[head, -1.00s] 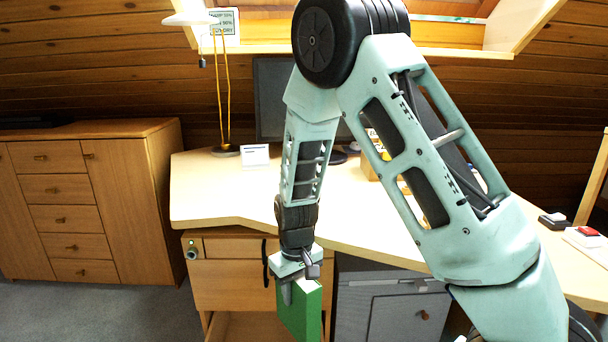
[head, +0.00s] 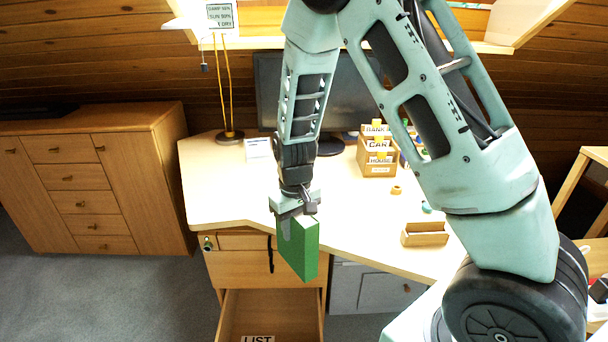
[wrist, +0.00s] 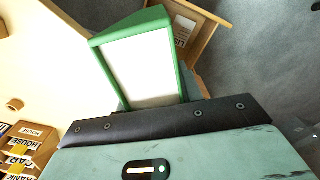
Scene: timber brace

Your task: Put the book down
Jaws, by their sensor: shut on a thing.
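The green book (head: 299,247) hangs below my gripper (head: 295,212) in the head view, in front of the desk's front edge and above the open drawer. My gripper is shut on the book's upper end. In the wrist view the book (wrist: 140,62) stands out from the gripper, with its white page side facing the camera and a green cover around it. The fingertips are mostly hidden in the wrist view.
The pale desk (head: 225,190) has free room at its left front. An open drawer (head: 270,310) with a LIST label juts out below. A wooden cabinet (head: 90,190) is at left.

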